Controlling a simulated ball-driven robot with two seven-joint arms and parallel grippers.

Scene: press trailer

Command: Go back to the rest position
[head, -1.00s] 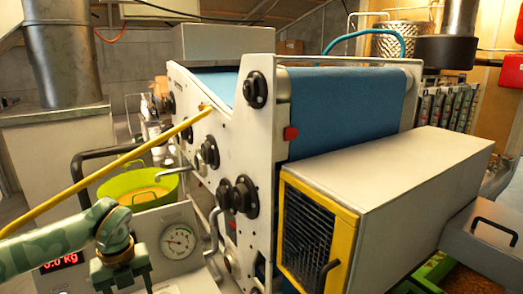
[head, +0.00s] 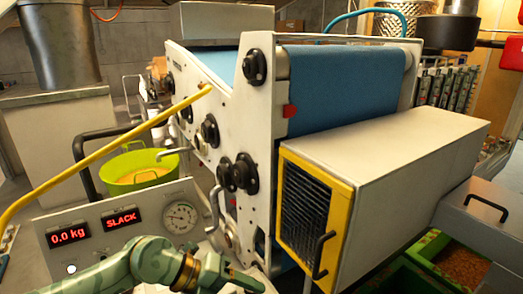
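My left arm, in a green camouflage pattern, comes in along the bottom edge of the head view. My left gripper (head: 236,280) is at the bottom, below the dial gauge and in front of the press's lower left side. It points right and is seen from the side; the gap between its fingers does not show, and I see nothing held in it. My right gripper is not in view. The press (head: 220,130) stands in the middle, with a white side plate, black knobs and a blue belt (head: 345,90).
A control panel (head: 95,258) shows "0.0 kg" and "SLACK" beside a round gauge (head: 182,217). A yellow bar (head: 110,150) slants up to the press. A green bowl (head: 138,172) stands behind the panel. A yellow-framed box (head: 400,170) juts out right. Green crates (head: 400,275) are below.

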